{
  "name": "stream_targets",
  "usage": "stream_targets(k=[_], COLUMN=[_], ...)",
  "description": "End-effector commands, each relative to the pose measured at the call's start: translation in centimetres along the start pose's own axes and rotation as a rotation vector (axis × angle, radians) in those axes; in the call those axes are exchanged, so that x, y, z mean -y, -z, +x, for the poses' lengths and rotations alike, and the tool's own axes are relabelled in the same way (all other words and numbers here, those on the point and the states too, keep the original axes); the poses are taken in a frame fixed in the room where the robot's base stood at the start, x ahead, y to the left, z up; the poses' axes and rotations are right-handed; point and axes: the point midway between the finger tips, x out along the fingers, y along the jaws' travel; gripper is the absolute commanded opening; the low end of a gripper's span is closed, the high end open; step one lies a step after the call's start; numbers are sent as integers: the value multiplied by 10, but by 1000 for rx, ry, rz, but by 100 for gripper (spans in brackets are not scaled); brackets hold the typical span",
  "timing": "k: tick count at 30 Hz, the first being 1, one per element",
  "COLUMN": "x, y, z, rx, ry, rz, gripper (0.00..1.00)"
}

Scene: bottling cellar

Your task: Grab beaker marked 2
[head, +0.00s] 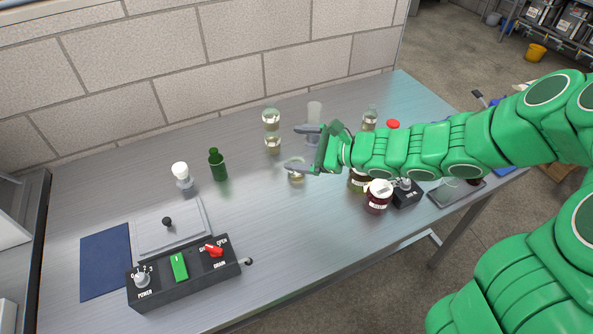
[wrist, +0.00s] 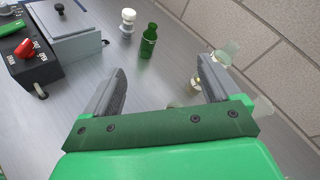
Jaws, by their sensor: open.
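Several small clear glass vessels with pale contents stand on the steel bench in the head view: one at the back (head: 271,119), one just in front of it (head: 273,145), and one nearer (head: 295,176) beside my gripper's lower finger. Their marks are too small to read, so I cannot tell which is beaker 2. My gripper (head: 297,149) is open and empty, its fingers pointing left across the bench. In the wrist view the gripper (wrist: 160,72) also shows open, with a clear glass vessel (wrist: 226,54) beyond the right finger; others are partly hidden by that finger.
A green bottle (head: 218,165) and a white-capped jar (head: 184,180) stand left. A control box (head: 205,268) with switches sits at the front left, near a blue mat (head: 105,262). Dark jars (head: 378,197) stand under my arm. The front middle of the bench is clear.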

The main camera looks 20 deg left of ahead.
Motion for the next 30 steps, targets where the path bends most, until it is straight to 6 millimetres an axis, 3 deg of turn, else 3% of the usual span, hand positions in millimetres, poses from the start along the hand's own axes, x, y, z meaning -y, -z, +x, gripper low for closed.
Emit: stream_targets(k=[9,15,20,30], x=[7,-1,-3,0], y=[89,132,145,150], z=[27,35,38,56], rx=[-75,-125,-141,-143], ry=[124,165,179,180], rz=[358,518,567,569], gripper=[90,90,90,90])
